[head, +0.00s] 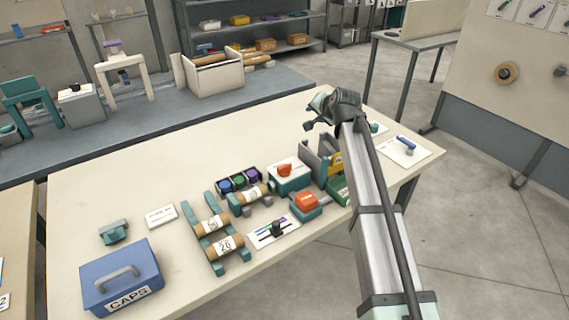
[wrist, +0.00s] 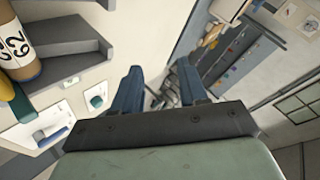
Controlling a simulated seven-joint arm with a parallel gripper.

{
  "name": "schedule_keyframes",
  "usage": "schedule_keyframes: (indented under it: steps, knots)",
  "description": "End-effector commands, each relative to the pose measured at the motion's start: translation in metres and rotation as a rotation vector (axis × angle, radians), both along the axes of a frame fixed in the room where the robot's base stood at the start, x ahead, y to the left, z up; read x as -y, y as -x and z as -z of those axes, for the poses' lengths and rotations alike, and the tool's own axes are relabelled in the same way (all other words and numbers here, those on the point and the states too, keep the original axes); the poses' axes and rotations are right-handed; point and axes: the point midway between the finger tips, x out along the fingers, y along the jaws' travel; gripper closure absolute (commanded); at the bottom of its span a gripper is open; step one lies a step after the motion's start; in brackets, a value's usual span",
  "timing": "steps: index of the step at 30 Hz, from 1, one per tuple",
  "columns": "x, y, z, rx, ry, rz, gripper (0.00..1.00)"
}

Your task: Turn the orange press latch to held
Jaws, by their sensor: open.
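Two orange parts show on the table in the head view. One is an orange knob (head: 284,170) on a white-topped teal box (head: 291,184). The other is an orange block (head: 304,201) on a teal base (head: 306,213), nearer the front edge. I cannot tell for sure which is the press latch, or its setting. My gripper (head: 318,116) is raised above the table, beyond both orange parts and apart from them. In the wrist view my gripper's two blue fingers (wrist: 159,88) are spread with nothing between them. No orange part shows clearly in that view.
Left of the orange parts are labelled cardboard tubes (head: 223,246) on a teal rack (head: 240,263), a tray of coloured caps (head: 238,182) and a blue CAPS box (head: 121,278). Grey upright plates (head: 312,158) stand beside my arm. The table's back left (head: 110,180) is clear.

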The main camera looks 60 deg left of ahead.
Motion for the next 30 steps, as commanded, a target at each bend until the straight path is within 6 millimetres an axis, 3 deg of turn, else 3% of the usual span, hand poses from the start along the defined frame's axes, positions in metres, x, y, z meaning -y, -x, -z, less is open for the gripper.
schedule_keyframes:
  steps: [1, 3, 8, 12, 21, 26, 30]
  knots:
    - [-0.013, 0.024, -0.006, -0.035, 0.028, -0.023, 0.57]
    - [-0.022, 0.052, -0.009, -0.096, 0.094, -0.037, 0.57]
    - [-0.021, 0.094, -0.007, -0.227, 0.286, -0.005, 0.57]
    - [-0.006, 0.119, -0.007, -0.323, 0.487, 0.085, 0.57]
    - [0.030, 0.147, -0.022, -0.425, 0.786, 0.305, 0.57]
    - [0.039, 0.151, -0.024, -0.437, 0.837, 0.353, 0.57]
    - [0.040, 0.152, -0.014, -0.438, 0.843, 0.358, 0.57]
